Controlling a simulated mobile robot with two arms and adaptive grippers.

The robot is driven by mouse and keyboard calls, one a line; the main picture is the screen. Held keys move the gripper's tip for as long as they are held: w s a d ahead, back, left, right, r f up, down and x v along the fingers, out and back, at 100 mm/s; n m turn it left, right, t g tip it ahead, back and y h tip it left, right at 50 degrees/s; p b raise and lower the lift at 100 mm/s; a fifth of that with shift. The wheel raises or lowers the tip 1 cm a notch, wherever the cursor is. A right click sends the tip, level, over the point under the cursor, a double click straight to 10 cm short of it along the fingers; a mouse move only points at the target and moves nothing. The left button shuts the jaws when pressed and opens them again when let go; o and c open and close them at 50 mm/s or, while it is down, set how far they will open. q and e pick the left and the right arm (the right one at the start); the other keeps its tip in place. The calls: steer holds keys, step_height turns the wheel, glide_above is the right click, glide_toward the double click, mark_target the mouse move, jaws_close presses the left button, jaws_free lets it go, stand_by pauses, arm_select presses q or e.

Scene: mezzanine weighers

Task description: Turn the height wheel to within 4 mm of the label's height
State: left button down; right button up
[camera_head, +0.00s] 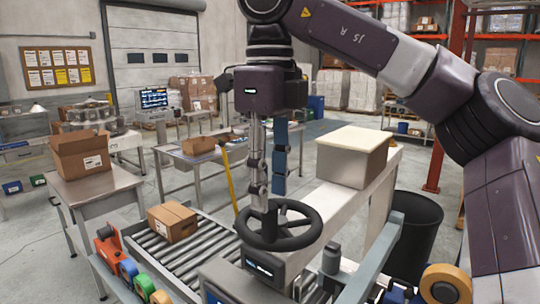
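The black height wheel (310,232) lies flat with spokes on top of a grey housing, near the bottom middle. A small lit display (259,267) sits on the housing's front; its reading is too small to make out. My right gripper (262,203) hangs from above with its fingers pointing down at the wheel's far left part. The fingers overlap the wheel in this view, and I cannot tell whether they grip it. A brown carton (168,224) with a small white label (187,228) sits on the roller conveyor; the label's print is unreadable. My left gripper is not in view.
The roller conveyor (205,255) runs left of the wheel. A blue upright (280,158) stands behind the wheel. Coloured tape rolls (143,287) line the front left; a dark bin (415,235) stands right.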

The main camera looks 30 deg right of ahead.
steer(key=shift+r, duration=2.7)
